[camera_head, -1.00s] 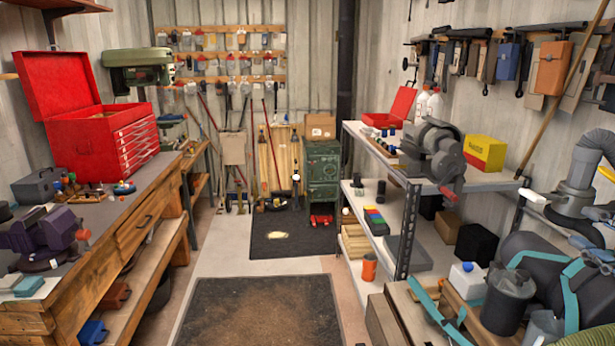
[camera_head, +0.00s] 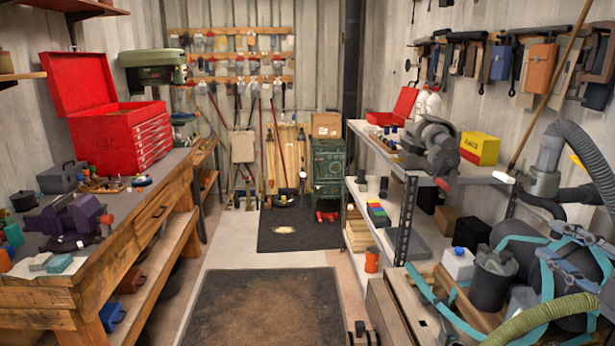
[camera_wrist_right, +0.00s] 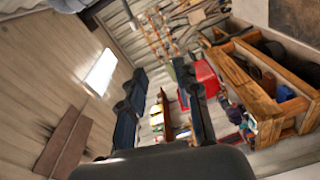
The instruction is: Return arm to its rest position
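My right gripper (camera_head: 362,334) shows only as small dark fingertips at the bottom edge of the head view, above the floor beside the low wooden boxes. In the right wrist view the two dark fingers of my right gripper (camera_wrist_right: 160,72) stand apart, with the room visible between them. It is open and nothing is held between the fingers. Most of the right arm is hidden below the head view. My left gripper is in neither view.
A wooden workbench (camera_head: 150,222) with a red toolbox (camera_head: 105,137) and purple vise (camera_head: 72,218) stands left. A metal shelf (camera_head: 405,222) stands right, with a tank (camera_head: 492,282) and hoses in front. The aisle with a dark mat (camera_head: 265,308) is clear.

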